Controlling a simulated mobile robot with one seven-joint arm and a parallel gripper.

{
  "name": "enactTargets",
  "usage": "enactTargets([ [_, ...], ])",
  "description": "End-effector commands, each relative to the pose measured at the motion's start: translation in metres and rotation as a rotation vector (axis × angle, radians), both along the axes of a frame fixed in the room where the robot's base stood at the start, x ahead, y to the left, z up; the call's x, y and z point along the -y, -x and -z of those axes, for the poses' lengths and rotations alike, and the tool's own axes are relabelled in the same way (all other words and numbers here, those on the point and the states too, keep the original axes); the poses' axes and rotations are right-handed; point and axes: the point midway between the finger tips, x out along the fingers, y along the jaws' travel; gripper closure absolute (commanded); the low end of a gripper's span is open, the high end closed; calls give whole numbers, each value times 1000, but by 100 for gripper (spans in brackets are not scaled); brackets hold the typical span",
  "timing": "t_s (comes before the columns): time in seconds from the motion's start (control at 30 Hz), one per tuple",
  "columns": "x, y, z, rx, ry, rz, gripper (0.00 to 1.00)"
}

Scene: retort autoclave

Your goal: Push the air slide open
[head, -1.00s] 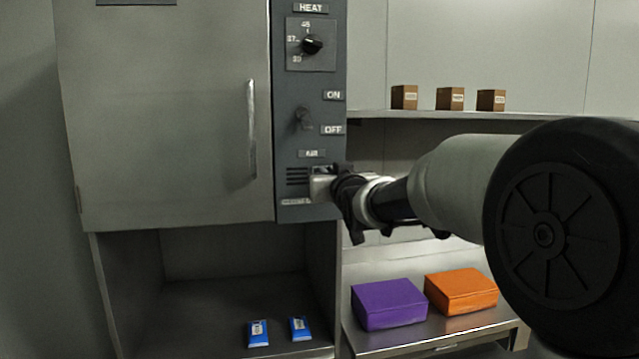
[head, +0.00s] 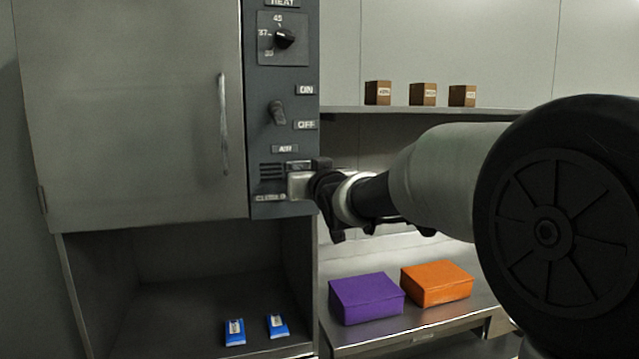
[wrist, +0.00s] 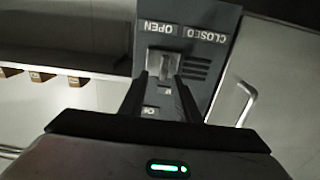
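The air slide (head: 299,184), a pale metal tab, sits at the bottom of the dark control panel, under the AIR label. Dark vent slots (head: 272,171) show uncovered to its left. In the wrist view the panel is upside down, and the slide's tab (wrist: 163,63) stands beside the OPEN label, away from the CLOSED label. My gripper (wrist: 163,82) reaches in from the right in the head view (head: 318,180). Its two dark fingers are apart, with the tab at or between their tips. Exact contact is hard to see.
A heat dial (head: 284,39) and an ON/OFF switch (head: 278,112) sit above on the panel. The closed cabinet door with its handle (head: 223,125) is left. Purple (head: 366,298) and orange (head: 436,283) boxes stand on the lower right shelf, and small brown boxes (head: 423,94) above.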

Motion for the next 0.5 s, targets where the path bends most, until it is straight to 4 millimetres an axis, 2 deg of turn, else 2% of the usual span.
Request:
enactTargets([
  [0.3, 22, 76, -1, 4, 3, 2, 70],
  [0.5, 33, 118, -1, 3, 2, 1, 70],
])
